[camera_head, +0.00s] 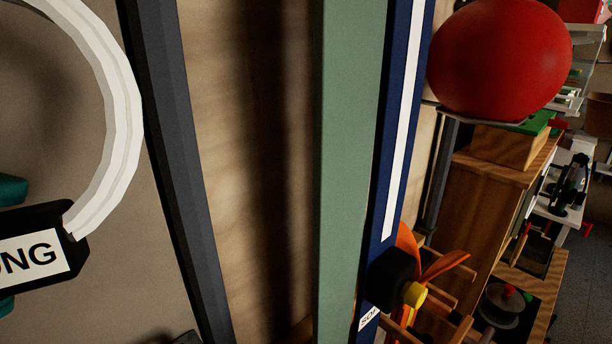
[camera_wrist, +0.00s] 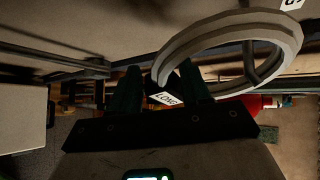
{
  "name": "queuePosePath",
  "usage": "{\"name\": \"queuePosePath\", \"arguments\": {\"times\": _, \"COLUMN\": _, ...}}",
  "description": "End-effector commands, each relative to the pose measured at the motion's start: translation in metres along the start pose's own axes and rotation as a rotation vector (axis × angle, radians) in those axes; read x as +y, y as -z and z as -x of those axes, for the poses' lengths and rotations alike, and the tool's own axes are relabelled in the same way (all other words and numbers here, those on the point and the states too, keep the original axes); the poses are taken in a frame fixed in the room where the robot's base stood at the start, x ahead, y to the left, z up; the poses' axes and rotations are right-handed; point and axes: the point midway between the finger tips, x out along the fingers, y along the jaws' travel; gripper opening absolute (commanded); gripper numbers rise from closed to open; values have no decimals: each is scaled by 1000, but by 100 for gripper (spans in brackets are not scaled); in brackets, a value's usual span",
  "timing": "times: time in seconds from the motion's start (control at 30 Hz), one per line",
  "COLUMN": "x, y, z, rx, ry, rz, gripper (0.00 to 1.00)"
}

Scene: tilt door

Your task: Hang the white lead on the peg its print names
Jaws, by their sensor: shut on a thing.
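The white lead (camera_head: 118,110) is a coiled white loop on a black block whose white label shows "NG" at the left edge of the head view. In the wrist view the white lead (camera_wrist: 230,38) loops in front of my gripper, and its label reads "LONG". My gripper (camera_wrist: 160,82) is shut on the lead's black block, with dark green fingers on both sides. In the head view only parts of its teal fingers show at the left edge. A black peg with a yellow end (camera_head: 414,295) stands out from the blue strip, with orange loops at it. A partly cut label (camera_head: 369,318) is beneath.
Dark grey (camera_head: 175,150) and green (camera_head: 348,150) uprights stand right of the lead. A large red ball (camera_head: 500,60) is at the upper right, with a wooden cabinet (camera_head: 490,190) and shelves beyond. A cut-off white label (camera_wrist: 290,4) shows top right in the wrist view.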

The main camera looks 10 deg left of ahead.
Motion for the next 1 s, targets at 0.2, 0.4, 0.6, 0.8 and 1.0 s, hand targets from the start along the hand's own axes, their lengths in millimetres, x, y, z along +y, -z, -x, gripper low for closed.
{"name": "queuePosePath", "arguments": {"times": 0.2, "x": -1, "y": -2, "z": -2, "rx": -1, "ry": 1, "rz": 0, "gripper": 0}}
{"name": "queuePosePath", "arguments": {"times": 0.4, "x": -1, "y": -2, "z": -2, "rx": -1, "ry": 1, "rz": 0, "gripper": 0}}
{"name": "queuePosePath", "arguments": {"times": 0.6, "x": 0, "y": -2, "z": -2, "rx": 0, "ry": 1, "rz": 0, "gripper": 0}}
{"name": "queuePosePath", "arguments": {"times": 0.8, "x": 2, "y": -4, "z": -5, "rx": 0, "ry": 1, "rz": 1, "gripper": 0}}
{"name": "queuePosePath", "arguments": {"times": 1.0, "x": 3, "y": -6, "z": -9, "rx": 0, "ry": 1, "rz": 0, "gripper": 0}}
